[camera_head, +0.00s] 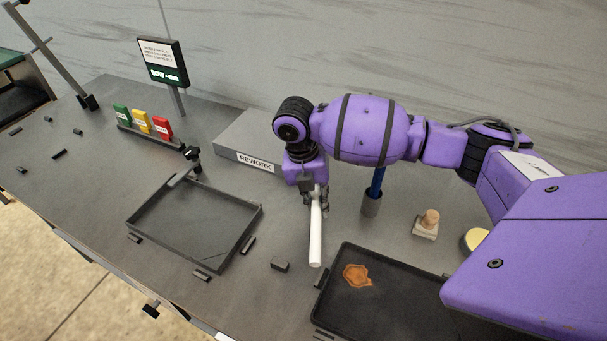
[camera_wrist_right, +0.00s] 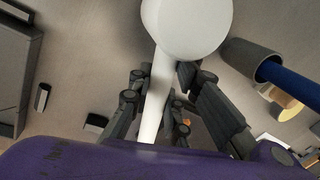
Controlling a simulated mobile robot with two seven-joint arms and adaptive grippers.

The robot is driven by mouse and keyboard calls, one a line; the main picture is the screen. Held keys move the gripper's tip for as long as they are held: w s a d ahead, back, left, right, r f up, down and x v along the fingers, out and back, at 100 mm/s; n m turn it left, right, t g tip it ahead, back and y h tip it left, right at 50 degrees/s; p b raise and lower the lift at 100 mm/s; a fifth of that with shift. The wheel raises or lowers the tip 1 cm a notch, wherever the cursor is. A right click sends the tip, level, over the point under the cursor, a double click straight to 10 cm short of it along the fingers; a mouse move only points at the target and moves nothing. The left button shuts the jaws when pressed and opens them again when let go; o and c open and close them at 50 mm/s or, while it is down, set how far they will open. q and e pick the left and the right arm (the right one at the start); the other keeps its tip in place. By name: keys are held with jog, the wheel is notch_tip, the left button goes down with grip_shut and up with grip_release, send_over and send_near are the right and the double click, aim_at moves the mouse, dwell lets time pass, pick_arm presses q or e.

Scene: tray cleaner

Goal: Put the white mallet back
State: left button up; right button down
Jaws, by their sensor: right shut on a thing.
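My right gripper (camera_head: 314,196) is shut on the white mallet (camera_head: 316,240) above the grey table. In the head view the mallet shows as a white rod reaching from the fingers toward the near side. In the right wrist view the gripper (camera_wrist_right: 160,95) has its fingers on both sides of the mallet's white handle, and the round white head (camera_wrist_right: 188,25) fills the top middle. Whether the mallet touches the table cannot be told. The left gripper is not in view.
A grey cup (camera_head: 370,206) with a blue handle stands right of the mallet. An empty tray (camera_head: 150,232) lies left; a black tray (camera_head: 330,310) with a brown stain lies near right. A REWORK block (camera_head: 232,140) is behind. A wooden-knobbed block (camera_head: 425,233) stands right.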

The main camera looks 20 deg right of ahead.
aim_at(319, 209)
jog(key=shift+d+f, duration=0.2)
jog(key=shift+d, duration=0.05)
jog(key=shift+w+x, duration=0.1)
jog(key=shift+x, duration=0.75)
jog(key=shift+w+x, duration=0.15)
jog(key=shift+x, duration=0.7)
jog(key=shift+a+f, duration=0.15)
jog(key=c, duration=1.6)
grip_release()
jog(key=shift+f, duration=0.1)
jog(key=shift+c, duration=0.2)
jog(key=s+v, duration=0.1)
jog(key=v, duration=1.1)
jog(key=shift+w, duration=0.4)
